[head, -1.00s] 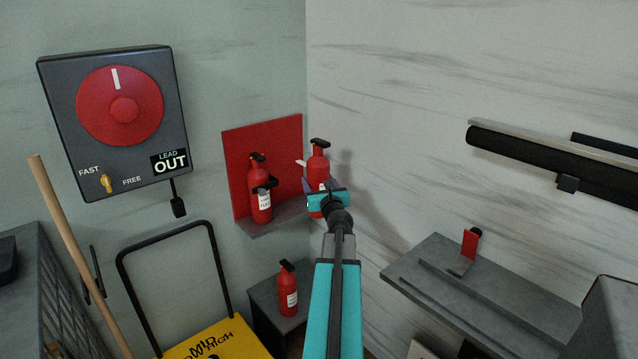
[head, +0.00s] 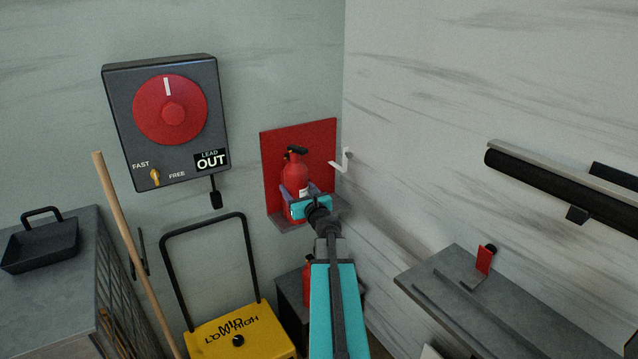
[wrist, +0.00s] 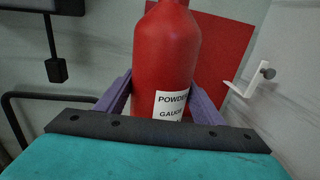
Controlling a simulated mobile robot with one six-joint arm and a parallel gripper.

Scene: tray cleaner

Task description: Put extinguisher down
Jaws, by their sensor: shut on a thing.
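A red extinguisher (head: 295,172) with a black top and a white label is upright between the purple fingers of my gripper (head: 302,190). In the head view it overlaps the red backboard (head: 322,150) above a small grey shelf (head: 282,224). The wrist view shows the extinguisher (wrist: 165,50) with the fingers of my gripper (wrist: 162,100) shut on both sides of it. Its base is hidden, so I cannot tell whether it touches the shelf. Any other extinguisher behind it is hidden. Another red extinguisher (head: 307,285) stands lower, mostly covered by my arm.
A white hook (head: 343,162) is on the wall right of the backboard. A yellow unit with a black handle (head: 235,325) and a wooden pole (head: 130,240) stand left. A dial box (head: 170,120) hangs above. A grey shelf (head: 450,290) juts out at right.

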